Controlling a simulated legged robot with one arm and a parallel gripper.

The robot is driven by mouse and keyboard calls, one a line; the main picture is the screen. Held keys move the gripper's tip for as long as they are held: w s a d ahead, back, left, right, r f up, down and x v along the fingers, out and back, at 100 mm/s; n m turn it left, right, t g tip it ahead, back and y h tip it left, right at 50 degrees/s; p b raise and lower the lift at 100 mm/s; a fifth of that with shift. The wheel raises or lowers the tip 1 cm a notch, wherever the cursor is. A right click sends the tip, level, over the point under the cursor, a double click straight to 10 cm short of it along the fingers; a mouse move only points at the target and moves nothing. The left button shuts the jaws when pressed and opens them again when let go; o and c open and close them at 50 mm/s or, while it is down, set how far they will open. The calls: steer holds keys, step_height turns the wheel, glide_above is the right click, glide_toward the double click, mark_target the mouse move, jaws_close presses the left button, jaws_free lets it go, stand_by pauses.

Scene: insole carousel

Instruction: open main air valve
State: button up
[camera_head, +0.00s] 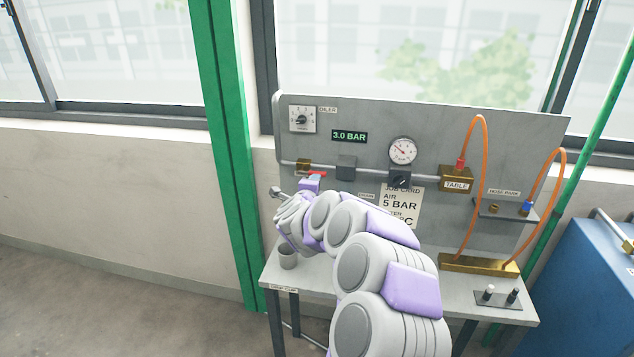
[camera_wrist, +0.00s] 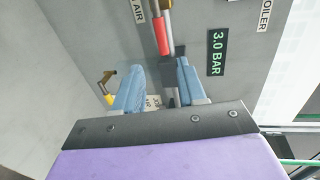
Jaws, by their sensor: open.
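The main air valve's red handle (camera_wrist: 161,35) shows in the wrist view, lying along the pipe near a label ending in "AIR" (camera_wrist: 138,10). In the head view the red handle (camera_head: 318,174) is a small strip just above my wrist, below the brass fitting (camera_head: 303,165) on the panel's pipe. My gripper (camera_wrist: 160,88) is open, with its two blue fingers apart and the pipe line showing between them. The handle is beyond the fingertips, with no contact visible. In the head view my arm hides most of the gripper and part of the panel.
The grey panel (camera_head: 548,130) carries a 3.0 BAR display (camera_head: 349,136), a round gauge (camera_head: 403,151), a black knob (camera_head: 400,180) and orange hoses (camera_head: 486,170). A grey cup (camera_head: 288,258) stands on the bench's left end. A yellow-tipped fitting (camera_wrist: 108,99) is left of my fingers.

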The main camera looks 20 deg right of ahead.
steer(key=v, duration=0.6)
steer(key=shift+s+a+p, duration=0.2)
steer(key=shift+s+p, duration=0.05)
steer(key=shift+p, duration=0.2)
steer(key=s+a+r+n+y, duration=0.35)
steer(key=a+n+y, duration=0.3)
steer(key=a, duration=0.45)
steer(key=s+a+r+n+y, duration=0.3)
steer(key=s+a+n+y, duration=0.3)
steer(key=a, duration=0.4)
steer(key=s+a+f+n+g, duration=0.1)
steer(key=s+f+n+g, duration=0.3)
steer(key=s, duration=0.7)
steer(key=s+a+f+n+g, duration=0.15)
steer(key=s+n+g, duration=0.35)
steer(key=s, duration=0.6)
steer(key=s+d+f+n+g+h, duration=0.1)
steer(key=s+d+f+g+h, duration=0.1)
steer(key=s, duration=0.8)
steer(key=s+d+f+n+g+h, duration=0.1)
steer(key=s+d+n+g, duration=0.1)
steer(key=s+d, duration=0.5)
steer(key=s+g, duration=0.1)
steer(key=s, duration=0.3)
steer(key=shift+s+d+f+g+h, duration=0.15)
steer(key=shift+d+f+g+h, duration=0.2)
steer(key=shift+f+g, duration=0.05)
